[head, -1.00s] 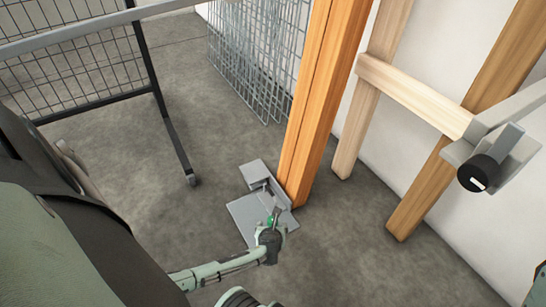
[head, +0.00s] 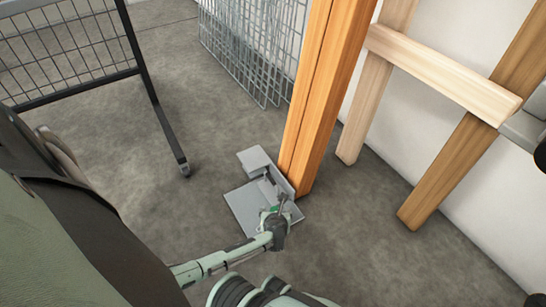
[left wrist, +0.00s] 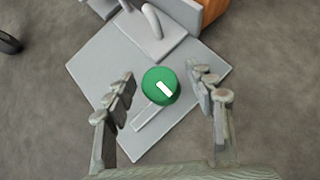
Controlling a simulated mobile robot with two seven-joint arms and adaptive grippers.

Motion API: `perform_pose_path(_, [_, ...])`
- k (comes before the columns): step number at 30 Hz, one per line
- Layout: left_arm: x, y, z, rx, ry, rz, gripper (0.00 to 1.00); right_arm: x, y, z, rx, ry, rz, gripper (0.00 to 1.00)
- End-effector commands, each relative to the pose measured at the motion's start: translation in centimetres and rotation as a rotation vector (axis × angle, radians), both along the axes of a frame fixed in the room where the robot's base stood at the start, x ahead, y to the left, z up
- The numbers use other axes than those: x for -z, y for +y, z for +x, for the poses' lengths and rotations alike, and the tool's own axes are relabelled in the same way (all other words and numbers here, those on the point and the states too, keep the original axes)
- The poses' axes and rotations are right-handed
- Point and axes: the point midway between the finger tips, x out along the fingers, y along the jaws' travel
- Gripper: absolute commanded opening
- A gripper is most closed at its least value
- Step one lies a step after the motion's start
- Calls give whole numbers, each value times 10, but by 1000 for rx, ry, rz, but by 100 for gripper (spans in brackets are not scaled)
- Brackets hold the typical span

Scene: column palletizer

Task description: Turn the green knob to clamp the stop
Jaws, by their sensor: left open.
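The green knob (left wrist: 160,86) with a white mark on top sits on a flat grey base plate (left wrist: 95,65) on the floor. A straight slot runs beside the knob. My left gripper (left wrist: 161,76) is open above the plate, its fingers on either side of the knob and apart from it. In the head view my left gripper (head: 275,213) hides most of the knob, with only a little green showing. The grey plate (head: 246,208) carries a grey block and an upright piece by the foot of the wooden column (head: 318,110). I cannot tell which part is the stop.
A black-framed mesh panel (head: 148,80) stands at left on a foot. Wire mesh panels (head: 255,50) lean at the back. A pale wooden frame (head: 440,75) stands by the right wall. The floor left of the plate is clear.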

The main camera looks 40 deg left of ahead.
Motion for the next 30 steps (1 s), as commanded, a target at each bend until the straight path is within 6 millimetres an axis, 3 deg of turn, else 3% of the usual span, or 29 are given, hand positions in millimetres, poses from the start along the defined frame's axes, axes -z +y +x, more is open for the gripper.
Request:
perform_pose_path(10, [1,-1,0,0,0,0,54,-1,0,0,1,-5,-4,40])
perform_pose_path(23, [1,0,0,-1,0,1,0,-1,0,0,1,-5,-4,40])
perform_pose_path(30, [1,0,0,1,0,1,0,-1,0,0,1,-5,-4,40])
